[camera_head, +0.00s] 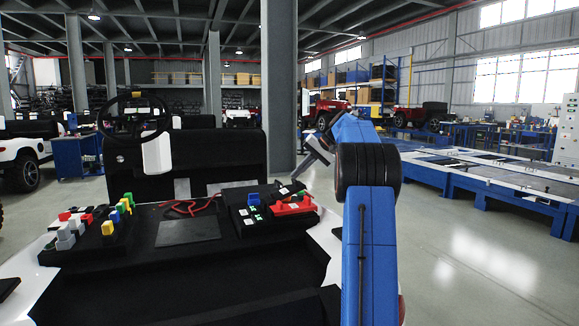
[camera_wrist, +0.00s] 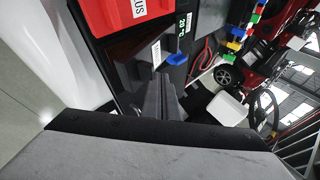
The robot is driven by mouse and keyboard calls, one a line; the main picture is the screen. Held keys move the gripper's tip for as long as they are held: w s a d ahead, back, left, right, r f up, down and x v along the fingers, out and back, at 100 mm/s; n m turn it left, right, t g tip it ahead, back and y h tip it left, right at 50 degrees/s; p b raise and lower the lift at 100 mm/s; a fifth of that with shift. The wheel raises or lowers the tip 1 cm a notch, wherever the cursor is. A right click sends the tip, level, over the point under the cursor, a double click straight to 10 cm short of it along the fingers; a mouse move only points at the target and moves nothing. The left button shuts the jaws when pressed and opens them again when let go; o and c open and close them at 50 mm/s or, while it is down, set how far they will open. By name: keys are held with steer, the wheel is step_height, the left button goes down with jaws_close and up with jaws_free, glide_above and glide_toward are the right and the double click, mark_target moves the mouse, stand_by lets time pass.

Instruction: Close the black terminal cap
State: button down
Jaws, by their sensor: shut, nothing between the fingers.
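In the wrist view, a dark block with a small white label (camera_wrist: 138,47) sits just below the red block; it may be the black terminal cap. I cannot tell how far its lid is open. My gripper (camera_wrist: 160,97) is shut and empty, its grey fingers close to this block and partly covering its lower side. Whether they touch is unclear. In the head view my gripper (camera_head: 297,176) hangs above the right end of the black panel, near the red block (camera_head: 292,207). The black cap is not clear in the head view.
The red block (camera_wrist: 120,12) bears a white label. A blue piece (camera_wrist: 177,59) lies right of the dark block. Red wires (camera_head: 190,207) and coloured blocks (camera_head: 118,214) are further left on the panel. A steering wheel (camera_head: 133,116) stands behind. Open floor lies right.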

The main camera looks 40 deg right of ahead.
mark_target(302, 184)
steer(key=d+f+y, duration=0.1)
steer(key=f, duration=0.1)
steer(key=shift+s+d+f+m+t+y, duration=0.2)
steer(key=shift+d+f+m+t+y, duration=0.1)
steer(key=shift+d+f+t+y, duration=0.1)
steer(key=shift+a+r, duration=0.1)
steer(key=shift+a, duration=0.05)
steer(key=v, duration=1.7)
steer(key=shift+d, duration=0.2)
steer(key=shift+s, duration=0.1)
